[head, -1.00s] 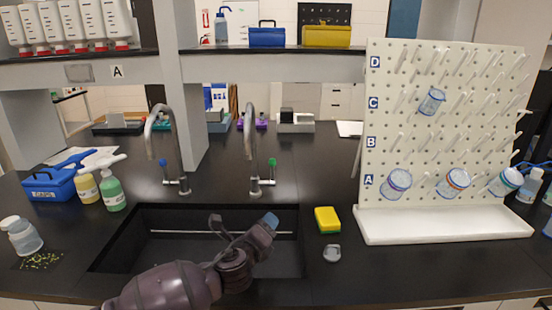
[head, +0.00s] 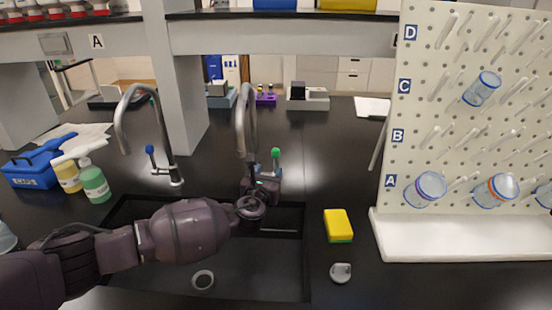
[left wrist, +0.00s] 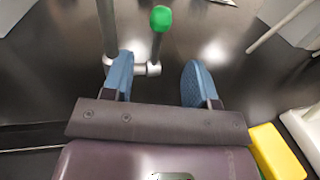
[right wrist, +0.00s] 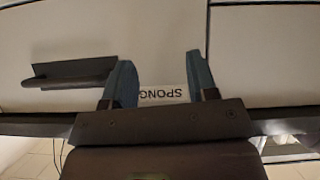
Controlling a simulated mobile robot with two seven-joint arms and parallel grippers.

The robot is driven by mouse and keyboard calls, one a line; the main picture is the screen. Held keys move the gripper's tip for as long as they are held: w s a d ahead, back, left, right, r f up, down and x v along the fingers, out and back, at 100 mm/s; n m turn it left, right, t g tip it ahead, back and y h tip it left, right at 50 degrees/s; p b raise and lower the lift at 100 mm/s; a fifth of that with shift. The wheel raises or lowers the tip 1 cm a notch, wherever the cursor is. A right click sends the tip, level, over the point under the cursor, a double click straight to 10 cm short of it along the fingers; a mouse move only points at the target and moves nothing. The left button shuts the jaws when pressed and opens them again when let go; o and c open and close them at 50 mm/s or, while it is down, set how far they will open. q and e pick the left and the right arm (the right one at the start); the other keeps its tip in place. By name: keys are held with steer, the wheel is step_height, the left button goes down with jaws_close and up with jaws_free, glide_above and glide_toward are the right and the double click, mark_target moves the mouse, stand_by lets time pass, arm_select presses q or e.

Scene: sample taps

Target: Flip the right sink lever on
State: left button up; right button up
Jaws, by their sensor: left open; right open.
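The right sink tap (head: 243,120) is a grey gooseneck. Its lever has a green knob (head: 276,153) and stands upright at the tap's right side. In the left wrist view the green knob (left wrist: 161,18) is ahead of the fingers, above the gap between them. My left gripper (head: 263,178) is open and empty, close in front of the lever base; its blue fingers (left wrist: 155,80) show apart. I cannot tell whether a finger touches the tap. My right gripper (right wrist: 157,82) is open and empty, facing a cabinet front with a label; it is not in the head view.
The left tap (head: 150,130) has a blue-knobbed lever (head: 150,150). The black sink (head: 160,285) lies below my left arm. A yellow sponge (head: 338,225) and a small grey item (head: 341,272) lie to the right, before the pegboard rack (head: 450,250). Bottles (head: 95,183) stand left.

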mark_target(276, 158)
arm_select(q)
steer(key=w+b, duration=0.1)
steer(key=w, duration=0.2)
steer(key=w+d, duration=0.1)
steer(key=w, duration=0.3)
steer(key=shift+d+f+b, duration=0.15)
steer(key=shift+d+b, duration=0.05)
steer(key=shift+b, duration=0.15)
steer(key=shift+w+d, duration=0.1)
steer(key=shift+w, duration=0.45)
jaws_close()
